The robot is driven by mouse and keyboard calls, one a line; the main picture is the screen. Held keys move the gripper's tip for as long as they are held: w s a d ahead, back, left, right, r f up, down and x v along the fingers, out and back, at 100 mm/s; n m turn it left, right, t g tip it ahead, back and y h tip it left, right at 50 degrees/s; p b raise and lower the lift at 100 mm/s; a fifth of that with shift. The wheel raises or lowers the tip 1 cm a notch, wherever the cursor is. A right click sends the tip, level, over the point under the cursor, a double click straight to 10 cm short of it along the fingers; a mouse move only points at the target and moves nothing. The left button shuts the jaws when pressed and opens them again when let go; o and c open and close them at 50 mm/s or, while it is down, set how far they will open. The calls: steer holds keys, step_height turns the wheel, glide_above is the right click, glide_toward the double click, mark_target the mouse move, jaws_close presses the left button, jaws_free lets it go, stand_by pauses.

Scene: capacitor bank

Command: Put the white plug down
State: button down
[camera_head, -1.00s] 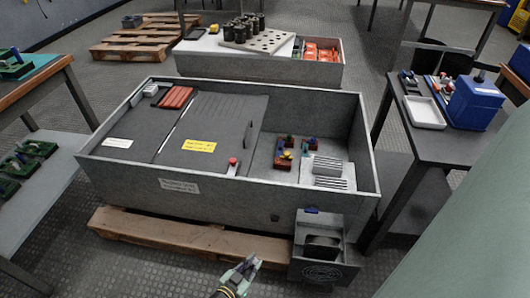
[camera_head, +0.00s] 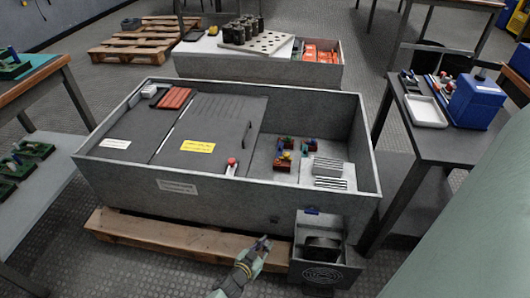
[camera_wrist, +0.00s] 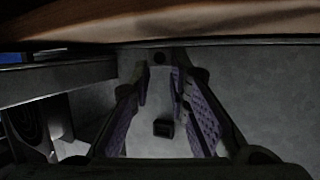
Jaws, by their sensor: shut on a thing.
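My gripper (camera_head: 263,242) is low in front of the grey cabinet's (camera_head: 240,200) front wall, just left of a small grey bin. In the wrist view my gripper (camera_wrist: 160,80) has its two purple-padded fingers close together. They are shut on a pale thing that I take to be the white plug. Its outline is hard to tell from the grey surface behind, and the fingers hide part of it. In the head view the plug is too small to make out. A small dark round hole (camera_head: 275,218) is in the cabinet wall above my gripper.
The grey bin (camera_head: 321,272) stands right of my gripper. A wooden pallet (camera_head: 180,238) lies under the cabinet. A side table (camera_head: 418,140) with a white tray (camera_head: 425,112) and a blue box (camera_head: 473,103) stands at right. Floor at front left is clear.

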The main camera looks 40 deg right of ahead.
steer(key=shift+f+b, duration=0.6)
steer(key=shift+b, duration=0.05)
steer(key=c, duration=1.5)
jaws_free()
steer(key=shift+r, duration=0.1)
steer(key=shift+r+p, duration=0.55)
steer(key=shift+p, duration=0.1)
steer(key=p+v, duration=0.1)
steer(key=v, duration=1.1)
steer(key=shift+p, duration=0.4)
